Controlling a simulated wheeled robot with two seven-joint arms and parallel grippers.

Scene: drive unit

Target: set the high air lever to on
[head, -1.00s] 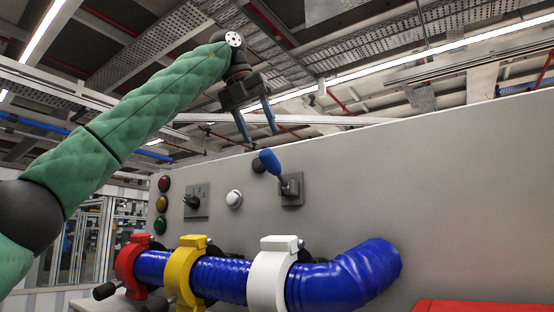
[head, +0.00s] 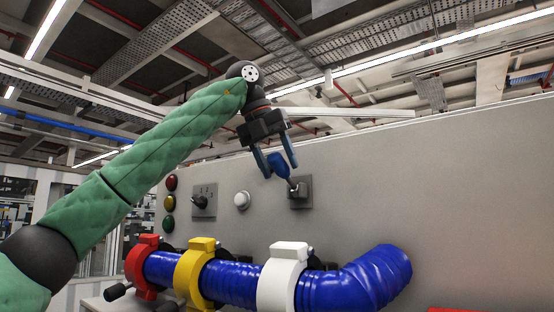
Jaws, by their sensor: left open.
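The high air lever has a blue handle (head: 279,166) on a grey square plate (head: 301,190), high on the grey panel. The handle tilts up and to the left from its pivot. My left gripper (head: 276,170) points down at the handle, with its two blue fingers apart. The handle's end shows between the fingers in the picture; I cannot tell if they touch it. My right gripper is not in view.
A rotary switch (head: 201,201), a white button (head: 242,200) and red, yellow and green lamps sit left of the lever. Below runs a thick blue hose (head: 231,282) with red, yellow and white clamps (head: 283,276). The panel right of the lever is bare.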

